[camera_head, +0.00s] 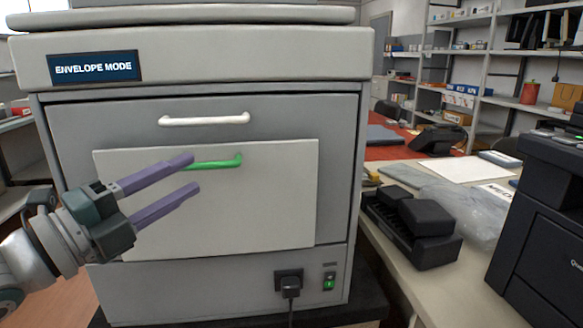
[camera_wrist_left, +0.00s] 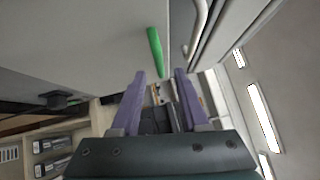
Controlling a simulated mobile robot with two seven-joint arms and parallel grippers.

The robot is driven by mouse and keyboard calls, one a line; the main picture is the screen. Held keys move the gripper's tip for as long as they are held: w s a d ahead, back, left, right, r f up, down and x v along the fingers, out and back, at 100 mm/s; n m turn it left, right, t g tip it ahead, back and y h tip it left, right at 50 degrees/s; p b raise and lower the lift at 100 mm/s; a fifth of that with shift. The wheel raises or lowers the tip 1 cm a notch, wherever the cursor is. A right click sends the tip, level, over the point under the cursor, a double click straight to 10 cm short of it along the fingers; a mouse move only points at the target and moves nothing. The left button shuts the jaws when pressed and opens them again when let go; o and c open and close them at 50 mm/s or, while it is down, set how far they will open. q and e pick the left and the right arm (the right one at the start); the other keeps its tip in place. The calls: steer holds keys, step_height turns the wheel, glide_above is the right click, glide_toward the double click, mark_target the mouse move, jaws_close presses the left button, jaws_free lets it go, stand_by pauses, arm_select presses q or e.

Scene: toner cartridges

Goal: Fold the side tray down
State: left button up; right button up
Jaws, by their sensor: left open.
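The side tray (camera_head: 265,215) is a pale panel on the front of the grey printer, upright and closed against it. Its green handle (camera_head: 228,162) runs along its upper edge; in the wrist view the handle (camera_wrist_left: 155,50) is just ahead of the fingertips. My left gripper (camera_head: 194,174) is open and empty, its purple fingers pointing at the handle from the left. One finger covers the handle's left end in the head view. In the wrist view my left gripper (camera_wrist_left: 160,73) shows a gap between its fingers. My right gripper is not in view.
A white handle (camera_head: 205,119) sits above the tray on another panel. An "ENVELOPE MODE" display (camera_head: 95,67) is at the upper left. A black plug (camera_head: 289,282) sticks out below the tray. A table (camera_head: 415,285) with black items stands at right.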

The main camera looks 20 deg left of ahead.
arm_select(q)
steer(key=shift+x, duration=1.35)
jaws_close()
stand_by(0.5)
